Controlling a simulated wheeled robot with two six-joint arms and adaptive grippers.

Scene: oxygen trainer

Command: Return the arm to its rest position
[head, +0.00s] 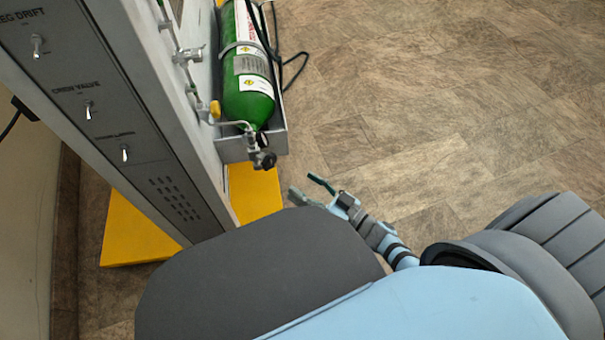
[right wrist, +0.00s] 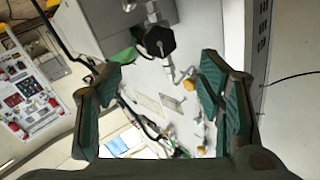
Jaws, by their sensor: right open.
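My right gripper (head: 308,190) is in the middle of the head view, its two teal fingers apart and pointing up and to the left. It is beside the lower end of the green oxygen cylinder (head: 246,98), apart from the dark valve knob (head: 265,160). In the right wrist view the gripper (right wrist: 162,72) is open, with no object held between its fingers. A black knob (right wrist: 160,41) shows beyond the gap between them. Part of my right arm is hidden behind my own body. My left gripper is not in view.
A grey panel (head: 105,110) with several toggle switches stands at the left on a yellow base (head: 135,235). A black hose (head: 294,70) loops beside the cylinder. The wood-patterned floor (head: 450,110) to the right is clear. The wrist view also shows a board with red items (right wrist: 30,90).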

